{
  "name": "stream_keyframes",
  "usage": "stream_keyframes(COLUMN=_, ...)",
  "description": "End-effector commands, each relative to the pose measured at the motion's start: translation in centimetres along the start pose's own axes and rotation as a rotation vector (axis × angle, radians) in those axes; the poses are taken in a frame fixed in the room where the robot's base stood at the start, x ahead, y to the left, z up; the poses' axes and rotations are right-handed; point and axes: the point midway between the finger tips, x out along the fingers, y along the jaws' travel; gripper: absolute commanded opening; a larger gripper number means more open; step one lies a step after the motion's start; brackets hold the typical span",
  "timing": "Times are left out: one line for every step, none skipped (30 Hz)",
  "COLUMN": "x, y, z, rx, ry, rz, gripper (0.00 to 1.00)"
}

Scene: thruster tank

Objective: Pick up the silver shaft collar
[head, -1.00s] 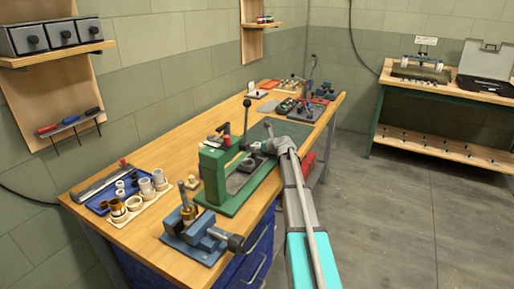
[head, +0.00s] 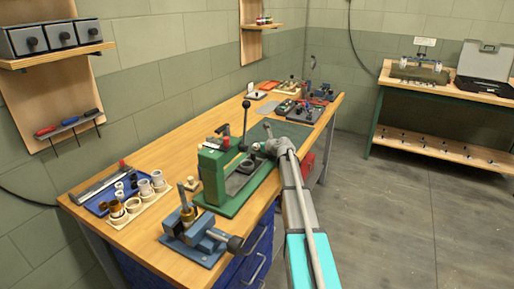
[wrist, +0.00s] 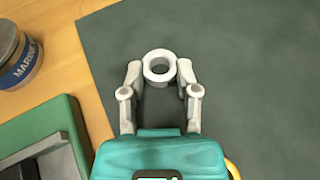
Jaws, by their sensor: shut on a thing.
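The silver shaft collar (wrist: 147,67) is a pale ring with a round hole, seen from above in the wrist view. My gripper (wrist: 160,73) has its two fingertips on either side of the collar and is shut on it. The collar is over a dark green mat (wrist: 245,75); I cannot tell whether it touches the mat or is slightly raised. In the head view, my gripper and the collar are too small and too hidden by my arm to make out clearly.
A green press (head: 212,178) stands beside my arm on the wooden bench; its base (wrist: 45,125) is at lower left in the wrist view. A labelled jar (wrist: 20,60) is at upper left there. A blue vise (head: 195,240) is at the bench's near end. The mat's right side is clear.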

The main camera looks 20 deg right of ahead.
Motion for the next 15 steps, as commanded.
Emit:
stream_keyframes(x=0.0, y=0.0, z=0.0, rx=0.0, ry=0.0, rz=0.0, gripper=0.08)
stream_keyframes(x=0.0, y=0.0, z=0.0, rx=0.0, ry=0.0, rz=0.0, gripper=0.08)
stream_keyframes(x=0.0, y=0.0, z=0.1, rx=0.0, ry=0.0, rz=0.0, gripper=0.08)
stream_keyframes(x=0.0, y=0.0, z=0.1, rx=0.0, ry=0.0, rz=0.0, gripper=0.08)
stream_keyframes(x=-0.1, y=0.0, z=0.1, rx=0.0, ry=0.0, rz=0.0, gripper=0.08)
stream_keyframes(x=-0.1, y=0.0, z=0.2, rx=0.0, ry=0.0, rz=0.0, gripper=0.08)
stream_keyframes(x=-0.1, y=0.0, z=0.3, rx=0.0, ry=0.0, rz=0.0, gripper=0.08)
stream_keyframes(x=-0.2, y=0.0, z=0.4, rx=0.0, ry=0.0, rz=0.0, gripper=0.08)
stream_keyframes(x=-0.2, y=0.0, z=0.5, rx=0.0, ry=0.0, rz=0.0, gripper=0.08)
stream_keyframes(x=-0.3, y=0.0, z=0.6, rx=0.0, ry=0.0, rz=0.0, gripper=0.08)
stream_keyframes(x=-0.3, y=0.0, z=0.8, rx=0.0, ry=0.0, rz=0.0, gripper=0.08)
stream_keyframes(x=-0.4, y=0.0, z=1.0, rx=0.0, ry=0.0, rz=0.0, gripper=0.08)
stream_keyframes(x=-0.5, y=0.0, z=1.2, rx=0.0, ry=0.0, rz=0.0, gripper=0.08)
stream_keyframes(x=-0.6, y=0.0, z=1.4, rx=0.0, ry=0.0, rz=0.0, gripper=0.08)
stream_keyframes(x=-0.7, y=0.0, z=1.6, rx=0.0, ry=0.0, rz=0.0, gripper=0.08)
